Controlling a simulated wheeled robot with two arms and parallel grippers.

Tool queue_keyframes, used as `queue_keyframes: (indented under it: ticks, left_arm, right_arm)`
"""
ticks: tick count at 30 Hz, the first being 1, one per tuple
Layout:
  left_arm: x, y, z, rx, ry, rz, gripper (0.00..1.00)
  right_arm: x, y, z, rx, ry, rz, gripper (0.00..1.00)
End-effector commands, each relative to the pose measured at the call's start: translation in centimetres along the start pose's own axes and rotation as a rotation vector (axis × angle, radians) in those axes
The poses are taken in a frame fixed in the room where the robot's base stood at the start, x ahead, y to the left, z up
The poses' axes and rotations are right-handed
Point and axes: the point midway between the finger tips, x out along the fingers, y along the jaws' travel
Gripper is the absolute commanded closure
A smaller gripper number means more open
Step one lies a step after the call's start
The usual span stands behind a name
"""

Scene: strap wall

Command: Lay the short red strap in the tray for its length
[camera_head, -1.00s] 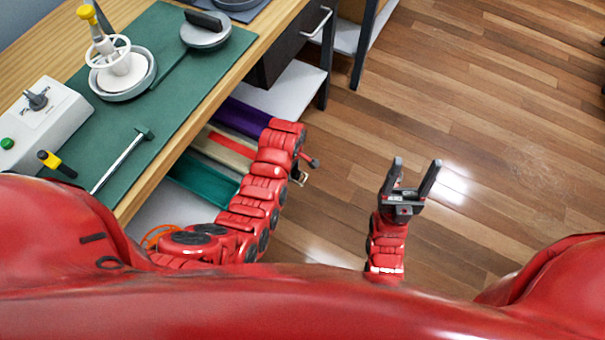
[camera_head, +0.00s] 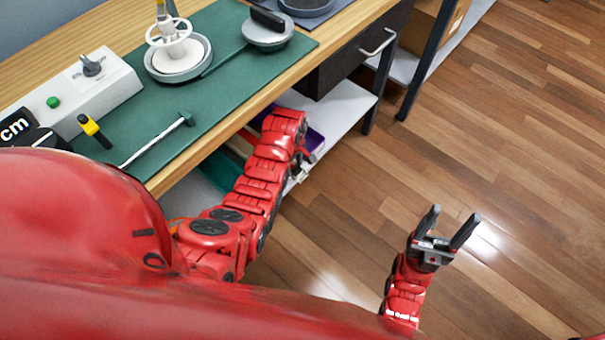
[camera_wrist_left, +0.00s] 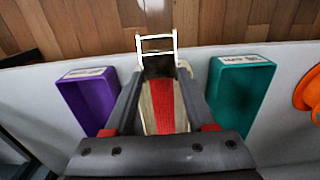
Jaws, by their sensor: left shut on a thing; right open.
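The red strap (camera_wrist_left: 165,105) runs away from the wrist between my left gripper's fingers, over or in a beige tray (camera_wrist_left: 182,122); I cannot tell whether it touches the bottom. Its silvery buckle (camera_wrist_left: 155,43) stands out beyond the fingertips. My left gripper (camera_wrist_left: 160,73) is shut on the strap near its dark buckle end. In the head view my left arm hides most of the strap and beige tray. A purple tray (camera_wrist_left: 90,98) stands to the left and a teal tray (camera_wrist_left: 238,90) to the right. My right gripper (camera_head: 444,236) is open and empty above the floor.
The trays stand on a white lower shelf (camera_head: 343,108) beneath the wooden workbench (camera_head: 215,132). Gauges, tools and a control box (camera_head: 80,95) are on the bench top. An orange object (camera_wrist_left: 307,92) lies right of the teal tray. The floor at right is clear.

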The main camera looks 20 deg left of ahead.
Motion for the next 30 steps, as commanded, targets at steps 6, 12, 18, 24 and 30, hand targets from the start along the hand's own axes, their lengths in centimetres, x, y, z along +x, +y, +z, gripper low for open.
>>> queue_keyframes:
  ticks: [6,12,18,24,30]
  left_arm:
    - [0.7,-0.1,-2.9,-0.001,-0.001,-0.002,1.00]
    - [0.9,0.0,-5.5,-0.002,0.000,0.000,1.00]
    - [1.1,0.0,-8.2,-0.001,-0.001,-0.001,1.00]
    - [3.0,-0.2,-8.7,0.001,-0.005,-0.006,1.00]
    - [5.3,-0.1,-8.7,0.000,-0.002,-0.003,1.00]
  right_arm:
    - [-2.0,-0.1,0.3,0.000,0.000,0.000,0.36]
    - [-3.8,-0.2,0.7,0.000,0.000,0.000,0.36]
    - [-5.9,-0.3,1.0,0.000,0.000,0.000,0.36]
    - [-7.0,-0.3,1.2,0.000,0.000,0.000,0.36]
    - [-8.1,-0.4,1.4,0.000,0.000,0.000,0.36]
